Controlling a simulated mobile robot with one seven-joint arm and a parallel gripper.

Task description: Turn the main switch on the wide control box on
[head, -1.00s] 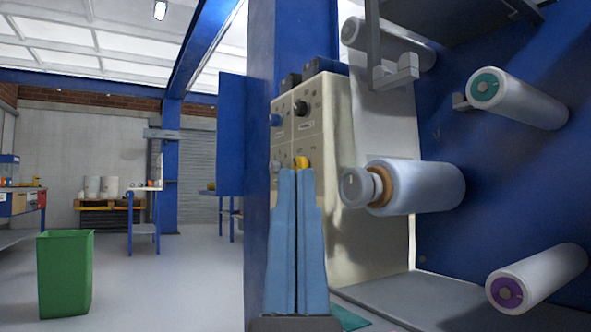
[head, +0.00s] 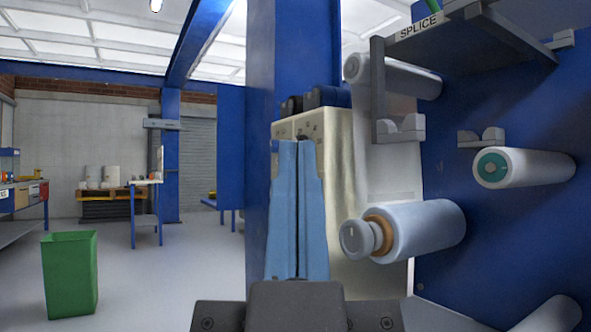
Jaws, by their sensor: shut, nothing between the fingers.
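The cream control box (head: 345,215) stands against the blue post, right of centre, its panel facing me at an angle. My gripper (head: 297,143) points upward in front of that panel, its two long blue fingers shut together with nothing between them. The fingers cover most of the panel, so the main switch and most knobs are hidden. Only a strip of the panel's top shows above the fingertips. I cannot tell whether the fingers touch the box.
A large film roller (head: 425,230) sticks out just right of the box. A second roller (head: 525,167) and a grey shelf bracket (head: 378,90) are farther right. The blue post (head: 258,75) stands left of the box. A green bin (head: 70,275) stands on open floor at left.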

